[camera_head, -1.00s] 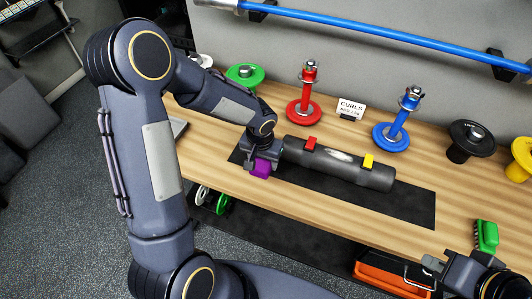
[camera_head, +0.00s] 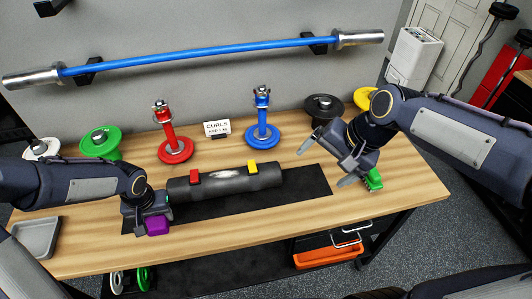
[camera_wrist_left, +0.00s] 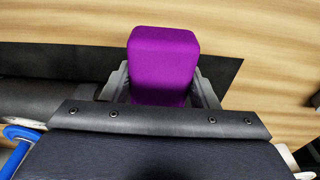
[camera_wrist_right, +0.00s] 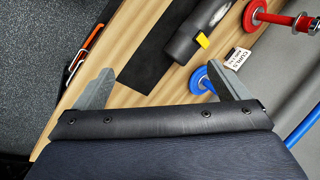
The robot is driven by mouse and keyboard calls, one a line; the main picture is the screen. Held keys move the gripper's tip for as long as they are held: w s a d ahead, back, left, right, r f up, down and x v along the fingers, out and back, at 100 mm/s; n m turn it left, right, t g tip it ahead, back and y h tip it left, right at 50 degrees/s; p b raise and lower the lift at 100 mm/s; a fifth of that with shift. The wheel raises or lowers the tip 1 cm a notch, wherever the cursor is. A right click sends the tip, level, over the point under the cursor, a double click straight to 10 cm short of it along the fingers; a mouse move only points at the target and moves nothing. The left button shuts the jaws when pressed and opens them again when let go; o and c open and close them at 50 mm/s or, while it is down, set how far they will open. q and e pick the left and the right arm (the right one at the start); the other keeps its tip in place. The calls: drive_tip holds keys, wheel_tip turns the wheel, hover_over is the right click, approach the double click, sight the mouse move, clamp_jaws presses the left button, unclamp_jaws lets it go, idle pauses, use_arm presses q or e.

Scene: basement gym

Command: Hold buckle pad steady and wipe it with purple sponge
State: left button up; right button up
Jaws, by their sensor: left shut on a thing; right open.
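The buckle pad (camera_head: 222,182) is a dark roll lying on a black mat (camera_head: 300,188), with a red buckle (camera_head: 195,177), a yellow buckle (camera_head: 252,167) and a whitish smudge (camera_head: 228,173) between them. My left gripper (camera_head: 149,222) is shut on the purple sponge (camera_head: 158,227) at the pad's left end; the sponge fills the jaws in the left wrist view (camera_wrist_left: 163,65). Whether the sponge touches the mat is unclear. My right gripper (camera_head: 325,166) is open and empty, right of the pad's right end and above the table. The pad's right end shows in the right wrist view (camera_wrist_right: 185,45).
A green brush (camera_head: 374,180) lies on the wooden table (camera_head: 415,185), partly behind my right gripper. Red (camera_head: 175,150) and blue (camera_head: 262,138) weight posts and a small sign (camera_head: 217,128) stand behind the pad. A grey tray (camera_head: 38,237) is at the left.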

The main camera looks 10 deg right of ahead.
use_arm(q)
drive_tip(key=shift+f, duration=0.1)
use_arm(e)
drive_tip(key=w+a+f+m+g, duration=0.2)
drive_tip(key=w+f+m, duration=0.4)
drive_tip(key=w, duration=0.6)
drive_tip(key=m+g, duration=0.1)
drive_tip(key=m, duration=0.2)
approach(270, 174)
drive_tip(key=shift+w+f+h, duration=0.3)
drive_tip(key=shift+w+f, duration=0.85)
drive_tip(key=shift+f, duration=0.05)
drive_tip(key=shift+w+a+f+m, duration=0.1)
drive_tip(key=shift+a+f+m, duration=0.15)
drive_tip(key=shift+f, duration=0.55)
use_arm(q)
drive_tip(key=shift+f+b, duration=2.55)
drive_tip(key=shift+b, duration=0.1)
use_arm(e)
drive_tip(key=shift+x, duration=4.45)
drive_tip(key=shift+c, duration=0.3)
drive_tip(key=c, duration=1)
